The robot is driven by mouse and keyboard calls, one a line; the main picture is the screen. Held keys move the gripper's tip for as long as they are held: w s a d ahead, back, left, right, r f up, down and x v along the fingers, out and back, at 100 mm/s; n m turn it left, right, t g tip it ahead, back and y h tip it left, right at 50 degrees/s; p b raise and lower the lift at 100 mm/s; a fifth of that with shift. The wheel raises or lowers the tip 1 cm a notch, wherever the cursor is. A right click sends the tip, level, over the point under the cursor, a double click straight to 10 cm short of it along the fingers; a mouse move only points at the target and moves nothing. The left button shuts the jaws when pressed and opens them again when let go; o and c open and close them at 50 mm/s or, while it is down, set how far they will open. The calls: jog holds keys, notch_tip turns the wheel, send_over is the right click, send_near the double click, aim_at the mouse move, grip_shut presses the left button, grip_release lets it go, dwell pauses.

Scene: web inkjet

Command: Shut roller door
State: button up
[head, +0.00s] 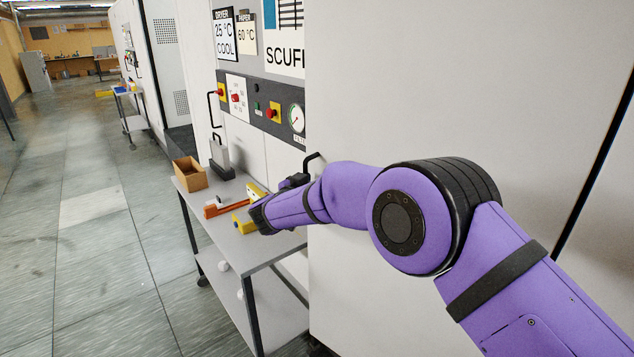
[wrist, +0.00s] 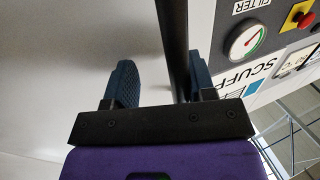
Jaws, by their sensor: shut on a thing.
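The roller door (head: 450,80) is a large plain pale panel filling the right of the head view; the pale surface (wrist: 70,60) fills the left of the wrist view. A black handle (head: 312,158) stands out near the panel's left edge. In the wrist view a dark upright bar (wrist: 173,40), which looks like this handle, runs between the two blue-grey fingers of my gripper (wrist: 158,78). My gripper is shut on it, though a gap shows beside the left finger. In the head view my purple arm mostly hides the gripper. How far the door stands open is unclear.
Left of the door is a control panel (head: 262,104) with red knobs and a gauge (head: 297,118). Below is a grey cart (head: 268,247) with a brown box (head: 189,174) and yellow and orange tools. A dark gap (head: 598,165) shows at right. The aisle floor (head: 90,230) is clear.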

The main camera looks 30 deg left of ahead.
jog(key=s+a, duration=0.3)
jog(key=s, duration=0.7)
jog(key=shift+a, duration=0.3)
dwell(0.6)
